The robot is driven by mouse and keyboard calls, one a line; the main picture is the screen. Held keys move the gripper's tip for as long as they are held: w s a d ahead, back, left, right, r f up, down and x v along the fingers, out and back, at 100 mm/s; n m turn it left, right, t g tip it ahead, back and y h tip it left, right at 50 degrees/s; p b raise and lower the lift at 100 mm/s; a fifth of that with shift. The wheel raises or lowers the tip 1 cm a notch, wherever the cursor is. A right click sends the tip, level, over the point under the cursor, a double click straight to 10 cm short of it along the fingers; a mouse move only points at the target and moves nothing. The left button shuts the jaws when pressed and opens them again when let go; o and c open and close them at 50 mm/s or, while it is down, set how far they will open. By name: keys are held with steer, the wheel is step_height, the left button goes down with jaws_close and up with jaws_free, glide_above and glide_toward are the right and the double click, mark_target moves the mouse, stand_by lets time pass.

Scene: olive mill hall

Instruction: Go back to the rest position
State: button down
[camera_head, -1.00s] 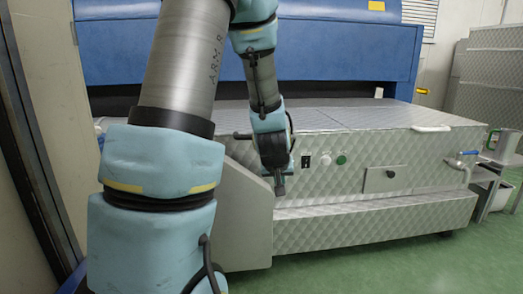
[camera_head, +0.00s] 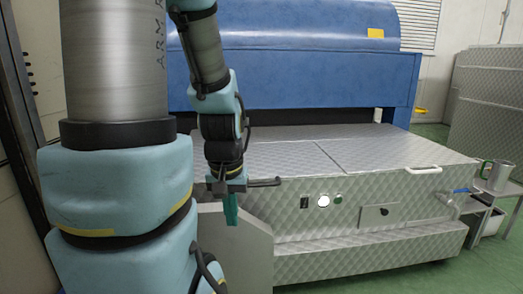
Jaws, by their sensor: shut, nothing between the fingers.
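My gripper (camera_head: 230,207) hangs down at the end of my arm, near the middle left of the picture. Its teal fingers are together and hold nothing. It appears in front of the left part of the metal machine (camera_head: 330,160), left of the front switches. I see no contact with the machine, but the exact gap between them is hard to judge. My large blue-grey arm links fill the left side and hide part of the machine behind them.
The quilted metal machine has a blue hood (camera_head: 295,55), a white handle (camera_head: 423,170) and a blue-handled tap (camera_head: 461,191). A metal jug (camera_head: 494,175) stands on a small stand at right. Green floor (camera_head: 485,262) is open at the lower right.

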step_height(320, 180, up, 23)
steer(key=p, duration=2)
